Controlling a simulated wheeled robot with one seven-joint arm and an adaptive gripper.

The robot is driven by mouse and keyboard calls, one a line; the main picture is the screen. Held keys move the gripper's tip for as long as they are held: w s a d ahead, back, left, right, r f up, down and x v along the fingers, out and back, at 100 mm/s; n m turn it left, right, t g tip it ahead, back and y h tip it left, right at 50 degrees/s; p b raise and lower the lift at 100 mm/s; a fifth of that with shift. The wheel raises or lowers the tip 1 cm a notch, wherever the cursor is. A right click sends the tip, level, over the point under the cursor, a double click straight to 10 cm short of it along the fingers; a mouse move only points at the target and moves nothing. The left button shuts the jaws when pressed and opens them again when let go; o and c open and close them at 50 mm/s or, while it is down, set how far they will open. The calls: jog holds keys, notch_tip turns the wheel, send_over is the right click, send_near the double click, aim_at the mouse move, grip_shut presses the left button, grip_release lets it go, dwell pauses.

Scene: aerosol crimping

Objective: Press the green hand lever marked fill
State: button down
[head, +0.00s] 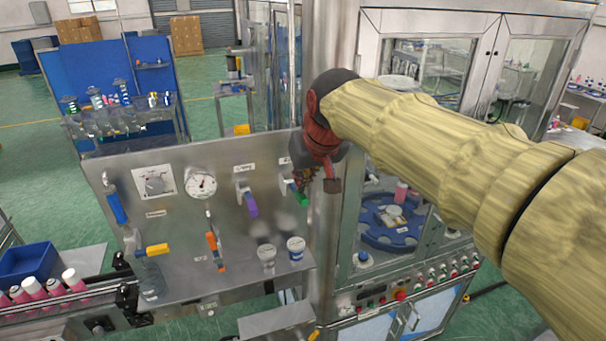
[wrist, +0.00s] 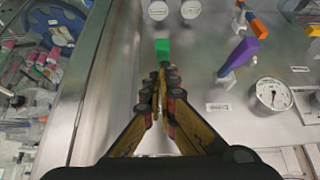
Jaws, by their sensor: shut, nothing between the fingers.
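The green lever (head: 301,199) is on the steel panel (head: 180,165), near its right edge. In the head view my gripper (head: 305,183) is at the lever, partly in front of its upper part. In the wrist view the green lever end (wrist: 162,46) shows just beyond the tips of my gripper (wrist: 162,70). The fingers are shut with nothing between them. I cannot tell whether the fingertips touch the lever. The lever's marking is not readable.
A purple lever (head: 251,206), a gauge (head: 202,183), an orange lever (head: 212,243) and a yellow lever (head: 157,250) are on the same panel. The glass-doored machine (head: 345,225) stands close on the right. Pink bottles (head: 33,288) stand at lower left.

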jog(key=shift+s+f+b, duration=0.1)
jog(key=shift+f+b, duration=0.05)
jog(key=shift+b, duration=0.4)
jog(key=shift+s+f+t+b, duration=0.15)
jog(key=shift+t+b, duration=0.15)
jog(key=shift+b, duration=0.2)
